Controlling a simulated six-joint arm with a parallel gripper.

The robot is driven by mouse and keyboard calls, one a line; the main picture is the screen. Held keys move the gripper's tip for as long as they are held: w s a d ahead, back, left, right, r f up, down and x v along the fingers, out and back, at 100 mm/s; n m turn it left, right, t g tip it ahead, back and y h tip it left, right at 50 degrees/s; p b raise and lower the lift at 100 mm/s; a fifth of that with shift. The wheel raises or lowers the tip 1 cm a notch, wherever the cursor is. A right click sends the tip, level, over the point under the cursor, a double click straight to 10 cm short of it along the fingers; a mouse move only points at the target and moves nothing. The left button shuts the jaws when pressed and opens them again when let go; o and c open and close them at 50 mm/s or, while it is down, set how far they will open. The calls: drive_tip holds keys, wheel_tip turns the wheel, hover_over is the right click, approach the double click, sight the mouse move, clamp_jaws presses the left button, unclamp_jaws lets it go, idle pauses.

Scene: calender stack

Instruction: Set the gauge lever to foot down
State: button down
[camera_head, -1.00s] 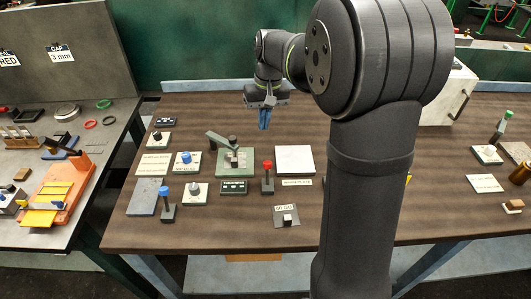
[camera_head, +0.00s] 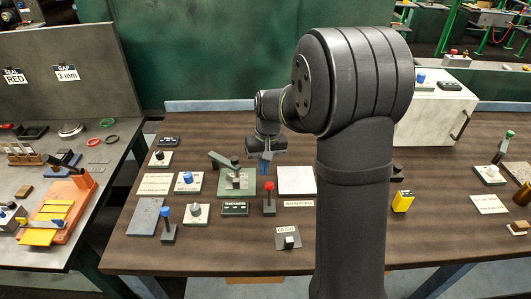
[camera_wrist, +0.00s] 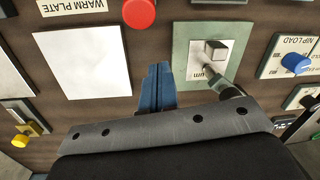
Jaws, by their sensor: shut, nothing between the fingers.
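In the wrist view the green plate (camera_wrist: 181,75) shows upside down, with a grey block and a lever rod (camera_wrist: 222,82) running toward my gripper. My gripper (camera_head: 266,167) is shut and empty, with blue fingers pointing down just right of the gauge. In the wrist view the fingers (camera_wrist: 158,88) lie between the gauge and the white warm plate (camera_wrist: 84,60).
A red-knobbed post (camera_head: 269,186) stands in front of my gripper. The blue-knobbed nip load control (camera_head: 187,178) is left of the gauge, and the thickness display (camera_head: 235,208) is in front. A white cabinet (camera_head: 437,108) stands at the back right. My arm hides part of the table.

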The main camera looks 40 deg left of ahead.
sight(269, 193)
drive_tip(key=shift+s+d+f, duration=0.2)
drive_tip(key=shift+d+f, duration=0.05)
drive_tip(key=shift+f, duration=0.1)
drive_tip(key=shift+s+d+r, duration=0.35)
drive_tip(key=shift+s+d, duration=0.05)
drive_tip(key=shift+d, duration=0.3)
drive_tip(key=shift+s+d+r, duration=0.3)
drive_tip(key=shift+s+d, duration=0.05)
drive_tip(key=shift+d, duration=0.35)
drive_tip(key=shift+s+d, duration=0.1)
